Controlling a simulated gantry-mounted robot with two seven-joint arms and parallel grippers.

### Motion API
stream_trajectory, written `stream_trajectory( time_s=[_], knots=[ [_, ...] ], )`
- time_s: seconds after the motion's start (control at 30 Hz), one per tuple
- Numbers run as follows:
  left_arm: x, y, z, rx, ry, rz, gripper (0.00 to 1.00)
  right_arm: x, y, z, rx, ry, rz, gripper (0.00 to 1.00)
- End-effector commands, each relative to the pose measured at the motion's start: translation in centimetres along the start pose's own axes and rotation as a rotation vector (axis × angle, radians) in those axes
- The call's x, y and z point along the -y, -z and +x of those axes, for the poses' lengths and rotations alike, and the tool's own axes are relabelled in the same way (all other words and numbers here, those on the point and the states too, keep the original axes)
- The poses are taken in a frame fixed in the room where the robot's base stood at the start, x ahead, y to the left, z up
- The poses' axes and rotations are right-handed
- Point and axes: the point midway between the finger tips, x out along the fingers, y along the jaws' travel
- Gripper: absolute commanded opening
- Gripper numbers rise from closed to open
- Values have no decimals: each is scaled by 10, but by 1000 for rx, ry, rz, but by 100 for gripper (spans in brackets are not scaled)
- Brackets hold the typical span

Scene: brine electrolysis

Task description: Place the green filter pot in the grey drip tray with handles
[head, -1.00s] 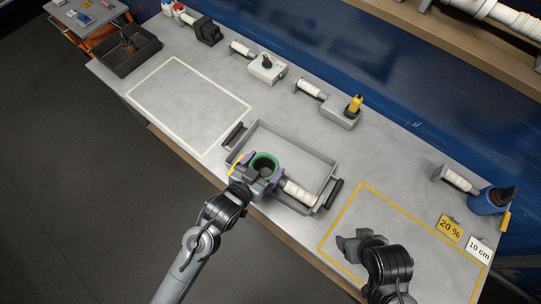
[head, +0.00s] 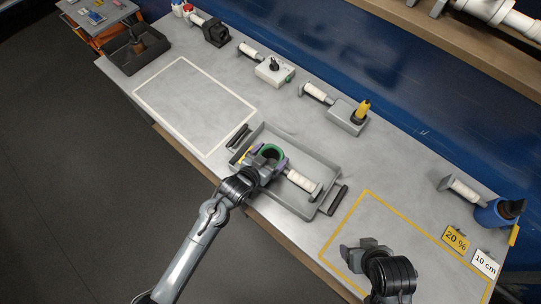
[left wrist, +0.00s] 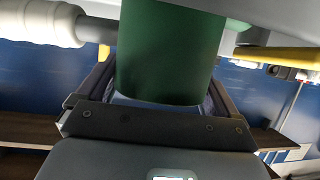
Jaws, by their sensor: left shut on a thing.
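The green filter pot (head: 272,152) is in my left gripper (head: 265,160), over the left part of the grey drip tray (head: 310,160). Its round green rim shows in the head view, and its green wall (left wrist: 170,50) fills the top middle of the left wrist view. My left gripper is shut on it. A white ribbed grip (head: 304,181) extends to the right beside the pot, over the tray. The tray has dark handles at its left and right ends. Whether the pot touches the tray floor is hidden. My right gripper (head: 357,250) is over the yellow-outlined area; its jaws are unclear.
An empty white-outlined area (head: 195,105) lies left of the tray. Several devices with white grips stand along the back, one with a yellow top (head: 361,110). A dark bin (head: 135,50) is far left. A blue vessel (head: 497,213) and signs "20 %" (head: 456,239) and "10 cm" (head: 485,263) are right.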

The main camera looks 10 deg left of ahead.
Motion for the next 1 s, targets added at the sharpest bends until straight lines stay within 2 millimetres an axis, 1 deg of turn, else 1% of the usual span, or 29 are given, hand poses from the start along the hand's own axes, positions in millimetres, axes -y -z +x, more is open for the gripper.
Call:
stream_trajectory(
  time_s=[0.43, 0.47, 0.5, 0.83, 0.97, 1.0],
  knots=[
    [0, -4, 2, -4, 1, 0, 48, 2, 0, 1, -1, 6, 8, 70],
    [0, -5, 2, -1, 1, 1, 95, 2, 0, 1, -1, 6, 8, 70],
    [0, -5, 2, -2, 1, 1, 100, 2, 0, 1, -1, 6, 8, 70],
    [0, -1, 0, -1, 1, 1, 100, 1, 0, -1, 0, 4, 5, 70],
    [0, -3, -13, 1, 1, 0, 100, 0, 0, -2, 0, 1, 1, 70],
    [0, -2, -19, 0, 1, 1, 100, 0, 1, -3, 0, 0, -1, 70]
  ],
)
